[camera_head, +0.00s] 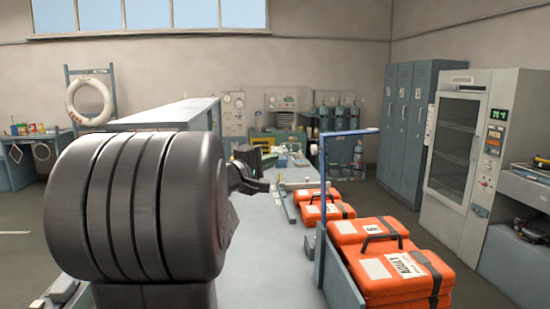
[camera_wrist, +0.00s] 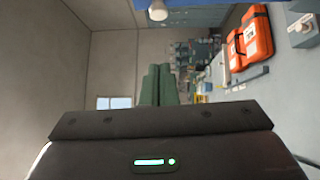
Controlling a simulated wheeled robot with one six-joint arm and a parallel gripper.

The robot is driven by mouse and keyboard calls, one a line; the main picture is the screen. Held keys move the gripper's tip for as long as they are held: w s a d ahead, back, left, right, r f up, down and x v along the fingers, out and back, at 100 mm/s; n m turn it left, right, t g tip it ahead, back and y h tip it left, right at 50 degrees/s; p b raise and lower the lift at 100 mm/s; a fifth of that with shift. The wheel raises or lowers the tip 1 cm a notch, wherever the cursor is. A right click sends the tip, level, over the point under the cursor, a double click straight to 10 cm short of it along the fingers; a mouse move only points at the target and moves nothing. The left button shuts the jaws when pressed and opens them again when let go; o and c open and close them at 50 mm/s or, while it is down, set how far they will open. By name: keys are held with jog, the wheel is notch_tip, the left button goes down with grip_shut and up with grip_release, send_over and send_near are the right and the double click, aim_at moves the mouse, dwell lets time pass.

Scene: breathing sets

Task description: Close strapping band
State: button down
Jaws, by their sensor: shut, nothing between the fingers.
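A blue L-shaped bar (camera_head: 350,133), which looks like the strapping band, stands raised on a grey rail beside the orange cases. Its upright is at the left of the near cases and its top arm reaches right above them, apart from their lids. Orange cases (camera_head: 375,230) with black handles sit in a row on the right of the bench. My gripper (camera_head: 254,178) is in front of my dark arm, left of the bar and apart from it. In the wrist view its two green fingers (camera_wrist: 157,67) are together with nothing between them.
The grey bench top (camera_head: 265,250) is clear between my arm and the rail. A glass-doored cabinet (camera_head: 465,150) and blue lockers (camera_head: 405,120) stand at the right. A lifebuoy (camera_head: 89,101) hangs at the left. Cylinders and equipment stand at the back.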

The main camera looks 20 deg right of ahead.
jog(key=w+d+p, duration=0.3)
jog(key=d, duration=0.7)
jog(key=shift+d+r, duration=0.25)
jog(key=shift+d, duration=0.05)
jog(key=shift+r+p, duration=0.1)
jog(key=shift+p, duration=0.2)
